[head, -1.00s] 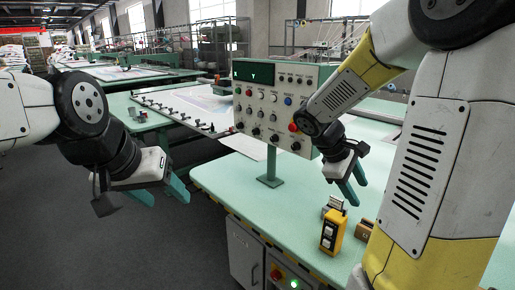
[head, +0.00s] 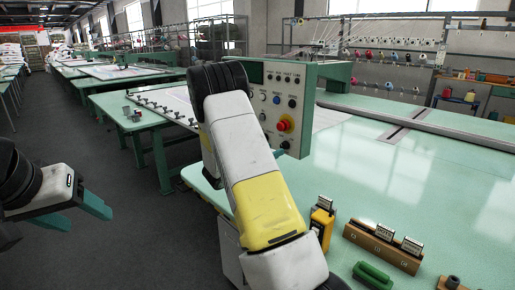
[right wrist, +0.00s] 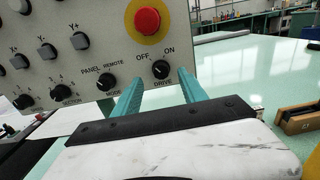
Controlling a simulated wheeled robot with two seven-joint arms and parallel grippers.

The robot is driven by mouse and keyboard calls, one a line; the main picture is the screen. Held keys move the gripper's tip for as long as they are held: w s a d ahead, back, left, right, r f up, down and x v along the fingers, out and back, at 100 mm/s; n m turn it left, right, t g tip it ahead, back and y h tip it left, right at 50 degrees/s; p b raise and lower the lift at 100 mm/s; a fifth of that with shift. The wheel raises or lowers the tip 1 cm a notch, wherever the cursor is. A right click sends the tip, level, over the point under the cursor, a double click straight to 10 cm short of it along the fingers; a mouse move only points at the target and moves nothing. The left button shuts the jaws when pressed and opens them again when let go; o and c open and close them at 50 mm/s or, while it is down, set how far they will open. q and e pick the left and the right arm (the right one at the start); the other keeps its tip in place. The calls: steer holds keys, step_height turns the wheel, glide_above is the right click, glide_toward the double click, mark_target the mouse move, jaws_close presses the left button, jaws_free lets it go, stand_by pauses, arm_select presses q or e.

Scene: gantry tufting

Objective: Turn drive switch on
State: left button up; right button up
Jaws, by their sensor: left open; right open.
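The drive switch (right wrist: 160,69) is a black knob low on the grey control panel (right wrist: 60,60), with OFF at its upper left and ON at its upper right. I cannot tell for sure where its pointer sits. My right gripper (right wrist: 162,76) is open in the right wrist view, its teal fingers on either side of the knob; contact is unclear. In the head view my right arm covers much of the panel (head: 301,95) and nearly all of that gripper. My left gripper (head: 88,212) is open and empty at the far left, over the floor, away from the panel.
A red emergency button (right wrist: 147,21) sits just above the drive switch, and the mode knob (right wrist: 106,81) is to its left. A yellow pendant (head: 322,225), a wooden block with tags (head: 383,247) and a green object (head: 372,275) stand on the green table (head: 400,165).

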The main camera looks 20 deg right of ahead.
mark_target(282, 146)
steer(key=shift+x, duration=2.2)
jaws_close()
